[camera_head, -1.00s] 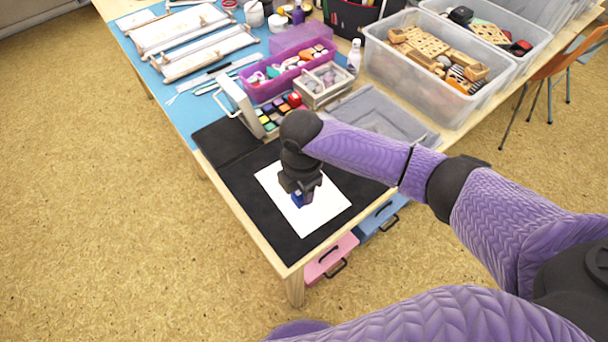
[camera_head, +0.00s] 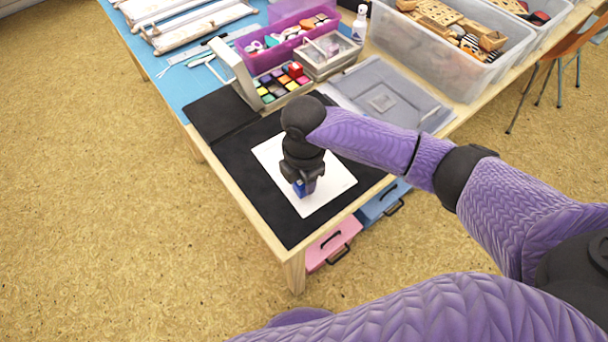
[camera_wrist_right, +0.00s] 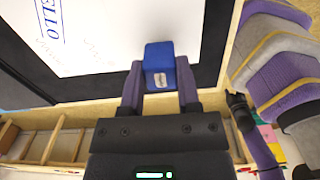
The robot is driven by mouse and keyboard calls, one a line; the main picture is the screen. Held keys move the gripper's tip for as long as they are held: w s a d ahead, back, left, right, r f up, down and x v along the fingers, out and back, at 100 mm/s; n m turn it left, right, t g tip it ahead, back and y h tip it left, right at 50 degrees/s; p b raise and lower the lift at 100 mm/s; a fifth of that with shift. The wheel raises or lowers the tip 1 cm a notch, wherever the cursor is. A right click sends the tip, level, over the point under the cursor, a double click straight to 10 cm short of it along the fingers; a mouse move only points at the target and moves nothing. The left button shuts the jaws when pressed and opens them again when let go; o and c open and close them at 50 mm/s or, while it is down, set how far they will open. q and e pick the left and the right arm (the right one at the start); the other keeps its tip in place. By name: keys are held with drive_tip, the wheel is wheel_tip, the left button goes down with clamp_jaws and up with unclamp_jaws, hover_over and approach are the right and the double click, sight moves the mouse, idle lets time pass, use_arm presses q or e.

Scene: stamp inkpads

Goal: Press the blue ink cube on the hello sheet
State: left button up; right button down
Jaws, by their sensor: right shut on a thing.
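The blue ink cube (camera_wrist_right: 160,62) is between the two fingers of my right gripper (camera_wrist_right: 160,85) in the right wrist view. In the head view the right gripper (camera_head: 303,186) points down over the white sheet (camera_head: 327,190), with a bit of the blue cube (camera_head: 299,188) showing at its tip. The hello sheet (camera_wrist_right: 105,35) has blue "HELLO" lettering at the left of the wrist view, with faint grey marks. I cannot tell whether the cube touches the paper. My left gripper is not in view.
The sheet lies on a black mat (camera_head: 250,195) near the table's corner. Behind it stand an ink pad box (camera_head: 275,88), a purple bin (camera_head: 270,58), a grey lid (camera_head: 390,98) and a clear bin (camera_head: 440,60). Pink (camera_head: 333,245) and blue (camera_head: 382,205) drawers sit below the edge.

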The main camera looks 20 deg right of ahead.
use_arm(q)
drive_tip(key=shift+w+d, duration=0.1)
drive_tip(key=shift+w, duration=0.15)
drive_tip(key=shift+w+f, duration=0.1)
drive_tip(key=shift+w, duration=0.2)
use_arm(e)
drive_tip(key=shift+f, duration=0.1)
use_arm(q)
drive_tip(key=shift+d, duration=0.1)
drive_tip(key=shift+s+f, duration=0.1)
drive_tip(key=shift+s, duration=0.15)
use_arm(e)
drive_tip(key=shift+f, duration=0.25)
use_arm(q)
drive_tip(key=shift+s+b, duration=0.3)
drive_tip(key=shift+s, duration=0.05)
use_arm(e)
drive_tip(key=shift+f, duration=0.2)
use_arm(q)
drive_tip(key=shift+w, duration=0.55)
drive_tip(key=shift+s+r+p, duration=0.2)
drive_tip(key=shift+p, duration=0.1)
use_arm(e)
drive_tip(key=shift+f, duration=0.1)
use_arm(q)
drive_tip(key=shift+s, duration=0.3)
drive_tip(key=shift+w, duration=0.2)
use_arm(e)
drive_tip(key=shift+s, duration=0.1)
